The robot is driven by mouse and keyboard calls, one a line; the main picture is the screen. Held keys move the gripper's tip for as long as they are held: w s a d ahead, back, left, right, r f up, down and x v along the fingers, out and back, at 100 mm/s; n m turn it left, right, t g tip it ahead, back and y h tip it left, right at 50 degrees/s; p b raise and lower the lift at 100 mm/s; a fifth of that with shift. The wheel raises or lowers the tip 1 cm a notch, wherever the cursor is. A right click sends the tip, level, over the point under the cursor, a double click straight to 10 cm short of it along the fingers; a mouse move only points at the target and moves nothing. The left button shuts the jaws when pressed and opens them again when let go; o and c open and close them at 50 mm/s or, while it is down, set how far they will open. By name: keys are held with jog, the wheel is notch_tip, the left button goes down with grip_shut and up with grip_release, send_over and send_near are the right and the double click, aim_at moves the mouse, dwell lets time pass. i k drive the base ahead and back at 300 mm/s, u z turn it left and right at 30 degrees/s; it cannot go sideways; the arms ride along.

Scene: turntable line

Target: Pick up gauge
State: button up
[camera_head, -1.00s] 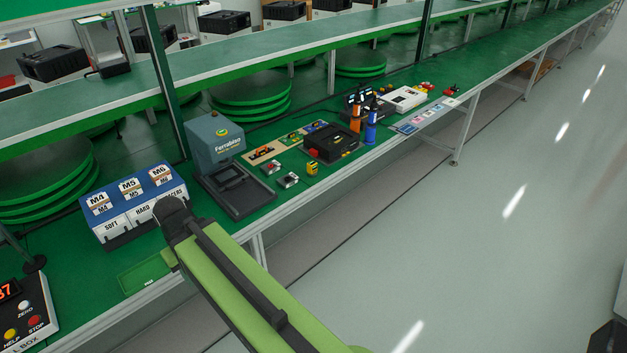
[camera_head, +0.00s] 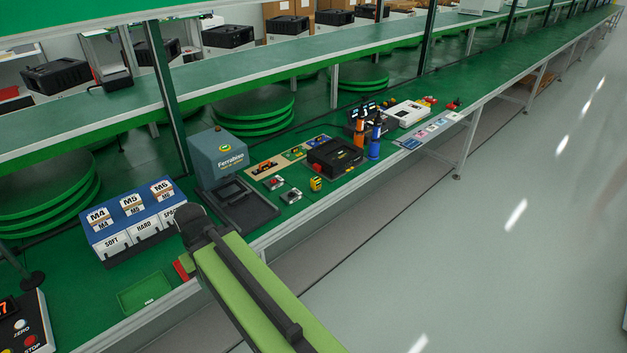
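I cannot tell for sure which item is the gauge. Two small grey devices with red parts, a nearer one (camera_head: 291,196) and a farther one (camera_head: 273,183), lie on the green bench right of the Ferrabino machine. A small yellow item (camera_head: 316,184) stands beside them. My green arm rises from the bottom with its dark end joint in front of the bench's front edge, left of and nearer than these items. My gripper's fingers do not show; the arm seems to hide them.
The blue-grey Ferrabino machine (camera_head: 219,156) and the M4/M5/M6 bin rack (camera_head: 132,222) stand on the bench. A green tray (camera_head: 145,292) lies near the front edge. A black case (camera_head: 334,156) and orange and blue upright tools stand farther right. The floor at right is clear.

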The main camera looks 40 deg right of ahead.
aim_at(315, 182)
jog(key=i, duration=1.15)
jog(key=u, duration=0.05)
